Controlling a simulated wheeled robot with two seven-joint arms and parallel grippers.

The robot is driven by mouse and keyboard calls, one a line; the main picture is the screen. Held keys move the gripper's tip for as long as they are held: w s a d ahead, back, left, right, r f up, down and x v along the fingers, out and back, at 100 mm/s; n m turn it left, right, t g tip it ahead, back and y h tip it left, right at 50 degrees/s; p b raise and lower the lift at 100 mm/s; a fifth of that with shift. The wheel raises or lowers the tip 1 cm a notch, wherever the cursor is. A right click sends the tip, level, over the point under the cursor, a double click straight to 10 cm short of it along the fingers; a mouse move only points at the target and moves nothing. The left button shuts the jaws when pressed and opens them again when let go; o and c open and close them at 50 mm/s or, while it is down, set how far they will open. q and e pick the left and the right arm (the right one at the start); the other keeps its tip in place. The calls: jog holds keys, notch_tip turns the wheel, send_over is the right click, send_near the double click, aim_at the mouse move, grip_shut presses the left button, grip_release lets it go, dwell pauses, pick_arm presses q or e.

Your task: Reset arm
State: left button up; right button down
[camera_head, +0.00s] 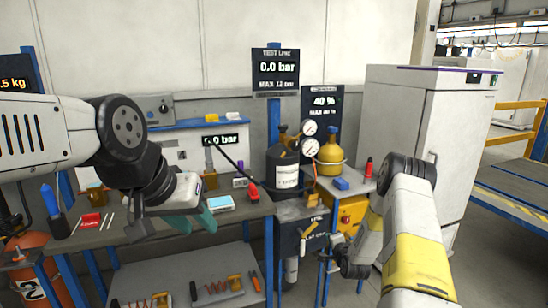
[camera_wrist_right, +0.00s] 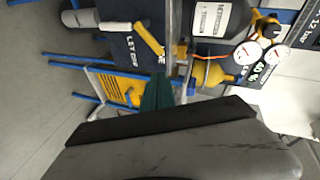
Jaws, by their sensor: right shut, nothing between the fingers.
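My left gripper (camera_head: 196,222), with teal finger pads, hangs over the front of the workbench (camera_head: 250,208). Its pads stand apart with nothing seen between them. My right gripper (camera_head: 338,246) is low in front of the yellow-cabinet stand, its fingers small and dark in the head view. In the right wrist view its dark finger and green pad (camera_wrist_right: 155,92) show, shut and empty. My right arm bends down from its dark elbow, clear of the bench top. No object is held in either gripper.
A dark cylinder (camera_head: 284,172) and a yellow cylinder (camera_head: 330,150) with gauges stand behind the right gripper. A white cabinet (camera_head: 430,125) is at right. The bench holds a red case (camera_head: 90,221) and a light-blue device (camera_head: 221,203).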

notch_tip(320, 180, up, 17)
jog(key=s+a+n+g, duration=0.1)
jog(key=n+g, duration=0.1)
jog(key=n, duration=0.2)
jog(key=s+a+r+n+g, duration=0.2)
jog(key=s+r+n, duration=0.2)
jog(key=s+r, duration=0.8)
jog(key=s+a+r+n+g, duration=0.1)
jog(key=s+r+n, duration=0.1)
jog(key=s, duration=0.8)
jog(key=s+a+r+n+g, duration=0.1)
jog(key=s+a+r+n, duration=0.1)
jog(key=s, duration=0.7)
jog(key=s+a+r+n+g, duration=0.2)
jog(key=s+r, duration=0.2)
jog(key=s, duration=0.6)
jog(key=shift+s+r+y, duration=0.3)
jog(key=c, duration=2.1)
grip_release()
